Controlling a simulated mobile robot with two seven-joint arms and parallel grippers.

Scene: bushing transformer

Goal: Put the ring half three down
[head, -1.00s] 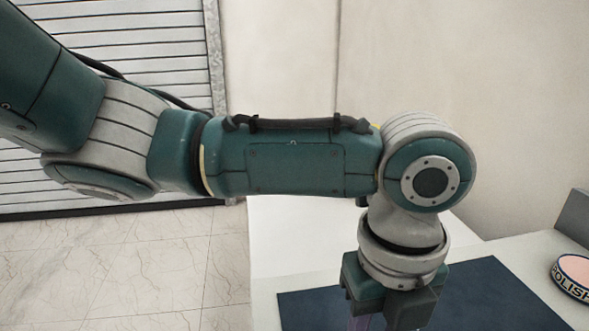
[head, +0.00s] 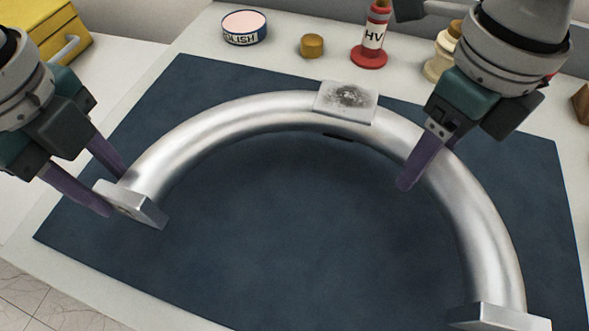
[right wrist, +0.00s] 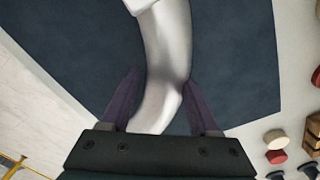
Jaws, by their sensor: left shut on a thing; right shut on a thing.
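The ring half (head: 225,122) is a large silver half-ring tube with square end plates and a grey-stained flat pad at its top. It arches over a dark blue mat (head: 290,230); I cannot tell whether it touches the mat. My left gripper (head: 116,194) is shut on the tube just behind the left end plate. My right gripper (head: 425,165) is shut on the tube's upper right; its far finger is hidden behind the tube. In the right wrist view the ring half (right wrist: 168,45) runs between both purple fingers of the right gripper (right wrist: 162,98).
Along the table's back edge stand a polish tin (head: 245,28), a brass-coloured knob (head: 312,46), a red HV bottle (head: 372,40) and a cream bottle (head: 440,58). A yellow box (head: 48,32) is at the back left. The mat inside the arch is clear.

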